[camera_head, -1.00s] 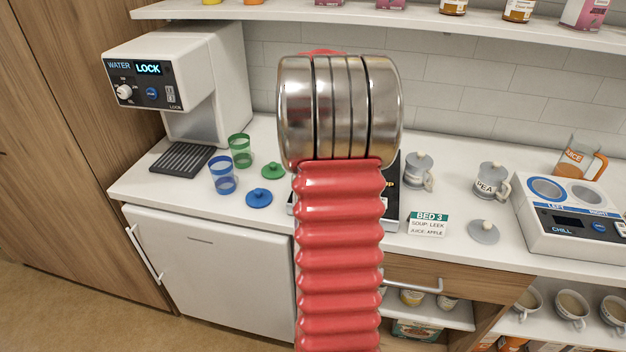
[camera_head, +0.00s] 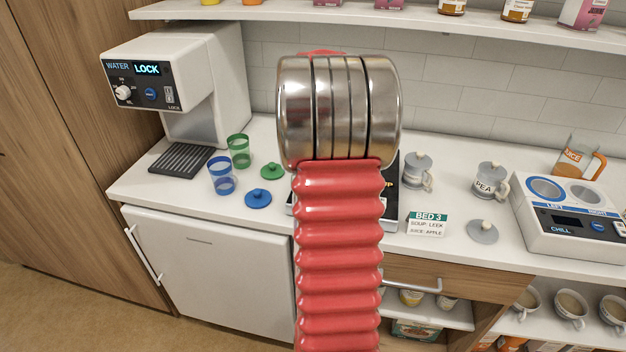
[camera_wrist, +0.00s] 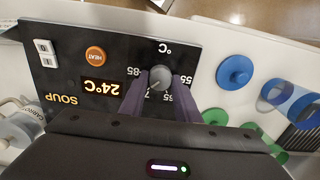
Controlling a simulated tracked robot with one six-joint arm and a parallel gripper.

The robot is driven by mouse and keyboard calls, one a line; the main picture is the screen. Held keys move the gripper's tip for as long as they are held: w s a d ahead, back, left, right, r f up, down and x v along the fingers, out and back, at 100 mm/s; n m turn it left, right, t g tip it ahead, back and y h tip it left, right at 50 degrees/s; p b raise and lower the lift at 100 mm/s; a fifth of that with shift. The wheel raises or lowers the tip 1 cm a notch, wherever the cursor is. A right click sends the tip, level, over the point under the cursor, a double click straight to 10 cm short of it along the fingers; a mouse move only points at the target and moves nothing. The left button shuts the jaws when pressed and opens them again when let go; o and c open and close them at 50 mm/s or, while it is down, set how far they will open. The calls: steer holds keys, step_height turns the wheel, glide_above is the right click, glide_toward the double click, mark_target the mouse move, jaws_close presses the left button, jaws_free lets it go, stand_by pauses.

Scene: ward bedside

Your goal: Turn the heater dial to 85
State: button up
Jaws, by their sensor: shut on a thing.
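The heater dial (camera_wrist: 160,76) is a small grey round knob on a black panel (camera_wrist: 62,50), seen upside down in the wrist view. Marks 85 and 55 stand on its left and right in that picture, with a partly hidden 7 below. A faint line on the dial seems to slant to the picture's lower left; its exact setting is unclear. My gripper (camera_wrist: 158,86) is shut on the dial, a dark finger on each side. The display (camera_wrist: 102,88) reads 24°C beside the word SOUP. In the head view my arm hides the dial and most of the heater.
An orange HEAT button (camera_wrist: 95,54) and white switches (camera_wrist: 45,52) share the panel. A blue lid (camera_head: 258,198), green lid (camera_head: 272,171), blue cup (camera_head: 222,176) and green cup (camera_head: 239,151) stand left of my arm. Lidded grey mugs and a BED 3 card (camera_head: 428,223) are right.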

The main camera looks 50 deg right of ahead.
steer(key=m, duration=0.4)
steer(key=shift+w+r+m, duration=0.25)
steer(key=shift+m, duration=0.05)
steer(key=m, duration=0.4)
steer(key=shift+m, duration=0.3)
steer(key=o, duration=0.8)
steer(key=shift+o, duration=1.2)
steer(key=shift+s+f, duration=0.15)
